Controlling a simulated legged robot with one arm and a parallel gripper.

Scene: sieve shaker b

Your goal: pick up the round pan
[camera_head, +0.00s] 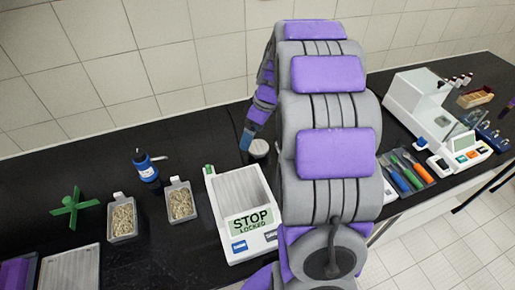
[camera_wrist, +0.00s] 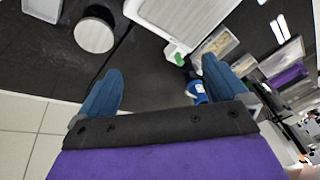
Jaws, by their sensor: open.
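The round pan (camera_head: 259,149) appears as a small round thing with a pale top and dark side, on the black bench behind the white shaker. In the wrist view what looks like the same round pan (camera_wrist: 94,36) stands at the upper left, beyond the left finger. My gripper (camera_wrist: 161,66) is open, with nothing between its two blue fingers. In the head view the blue fingertips of my gripper (camera_head: 249,136) show just left of the pan, partly hidden by my arm. I cannot tell how far above the bench they are.
The white shaker (camera_head: 211,205) with a "STOP LOCKED" sign stands in front of the pan. A blue bottle (camera_head: 147,168), two trays of grainy material (camera_head: 123,217) and a green cross-shaped piece (camera_head: 75,207) lie left. A balance (camera_head: 410,105) stands right. The tiled wall is behind.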

